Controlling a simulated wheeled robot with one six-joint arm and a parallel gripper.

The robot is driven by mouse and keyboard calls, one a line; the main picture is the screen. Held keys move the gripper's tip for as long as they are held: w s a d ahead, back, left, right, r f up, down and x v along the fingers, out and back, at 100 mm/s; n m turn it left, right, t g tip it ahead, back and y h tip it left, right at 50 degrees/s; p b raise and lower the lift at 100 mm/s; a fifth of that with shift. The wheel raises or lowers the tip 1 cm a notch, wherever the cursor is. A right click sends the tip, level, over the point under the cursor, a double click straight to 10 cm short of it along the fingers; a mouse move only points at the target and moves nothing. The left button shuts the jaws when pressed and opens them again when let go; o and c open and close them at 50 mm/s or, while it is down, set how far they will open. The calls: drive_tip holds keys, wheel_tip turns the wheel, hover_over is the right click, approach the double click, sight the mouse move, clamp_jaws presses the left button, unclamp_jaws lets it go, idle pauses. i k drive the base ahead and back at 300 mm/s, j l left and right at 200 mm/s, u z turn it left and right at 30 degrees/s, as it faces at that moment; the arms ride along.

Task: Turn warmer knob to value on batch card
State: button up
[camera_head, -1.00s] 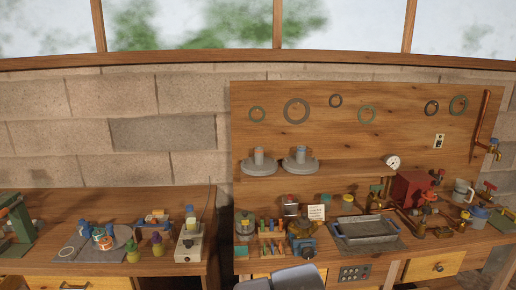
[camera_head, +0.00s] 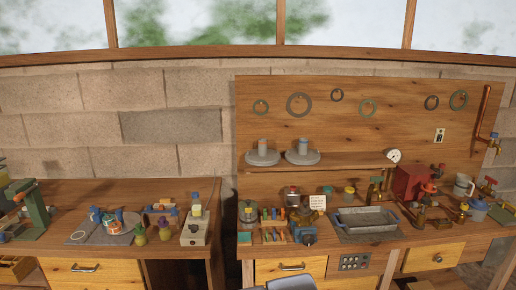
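A small white card (camera_head: 318,202) with dark lines of writing, likely the batch card, stands upright on the right bench; its text is too small to read. The knob's setting cannot be read. A pale box (camera_head: 194,234) with a small dark dial and a blue-capped bottle (camera_head: 196,205) stands on the left bench. My gripper is not in view; a grey part, probably of my arm, shows at the bottom edge.
Brass valves and a red box (camera_head: 411,183) crowd the right end. A gap separates the two benches.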

sight(194, 228)
drive_tip(key=i+j+z, duration=0.15)
drive_tip(key=i+j, duration=0.15)
drive_tip(key=i, duration=0.25)
drive_tip(key=i+j+z, duration=0.2)
drive_tip(key=i+j, duration=0.2)
drive_tip(key=i, duration=0.15)
